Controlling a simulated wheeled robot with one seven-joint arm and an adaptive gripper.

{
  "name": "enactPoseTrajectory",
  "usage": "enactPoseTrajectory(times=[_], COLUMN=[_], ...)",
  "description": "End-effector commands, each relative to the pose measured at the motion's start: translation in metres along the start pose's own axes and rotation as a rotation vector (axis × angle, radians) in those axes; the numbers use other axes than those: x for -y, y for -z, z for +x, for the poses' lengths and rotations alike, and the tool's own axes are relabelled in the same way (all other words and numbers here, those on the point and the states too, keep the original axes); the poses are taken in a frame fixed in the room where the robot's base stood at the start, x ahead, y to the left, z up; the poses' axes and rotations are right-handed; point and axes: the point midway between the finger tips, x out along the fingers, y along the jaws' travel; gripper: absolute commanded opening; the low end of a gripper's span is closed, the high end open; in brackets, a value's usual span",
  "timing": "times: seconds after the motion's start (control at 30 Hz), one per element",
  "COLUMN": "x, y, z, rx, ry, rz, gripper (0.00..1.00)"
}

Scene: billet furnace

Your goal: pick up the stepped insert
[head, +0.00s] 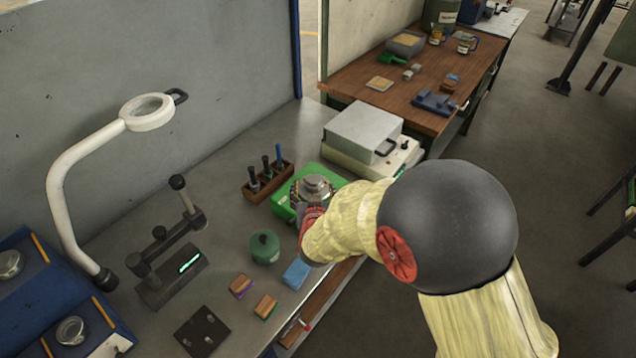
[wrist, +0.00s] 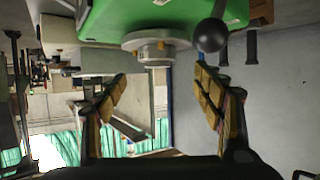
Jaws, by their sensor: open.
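A grey, round, stepped part (head: 314,185), which looks like the stepped insert, sits on a green-based fixture (head: 282,207) at the middle of the bench in the head view. The wrist view is upside down and shows the stepped part (wrist: 148,42) on the green base (wrist: 112,14). My gripper (wrist: 160,74) is open and empty, its padded fingers spread either side of the stepped part's line and apart from it. A black ball knob (wrist: 209,35) is near the right finger. In the head view my arm hides most of the gripper and the fixture's near side.
A wooden tool block (head: 268,182) stands behind left of the fixture and a grey box unit (head: 364,128) behind right. A green canister (head: 264,247) and blue block (head: 296,274) are in front. A lamp (head: 75,190) and black instrument (head: 170,277) stand left.

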Motion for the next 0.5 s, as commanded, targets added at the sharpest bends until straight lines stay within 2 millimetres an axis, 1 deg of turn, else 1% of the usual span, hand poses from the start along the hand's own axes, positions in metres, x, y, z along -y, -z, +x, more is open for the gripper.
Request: enactPoseTrajectory(times=[0.17,0.33,0.4,0.5], x=[-0.003,-0.006,-0.005,-0.005], y=[-0.002,-0.004,-0.003,-0.002], z=[0.019,0.044,0.052,0.057], rx=[0.000,0.001,0.001,-0.001], ry=[-0.001,0.000,0.000,0.000], rz=[0.000,0.001,0.001,0.001], gripper=[0.68,0.68,0.68,0.68])
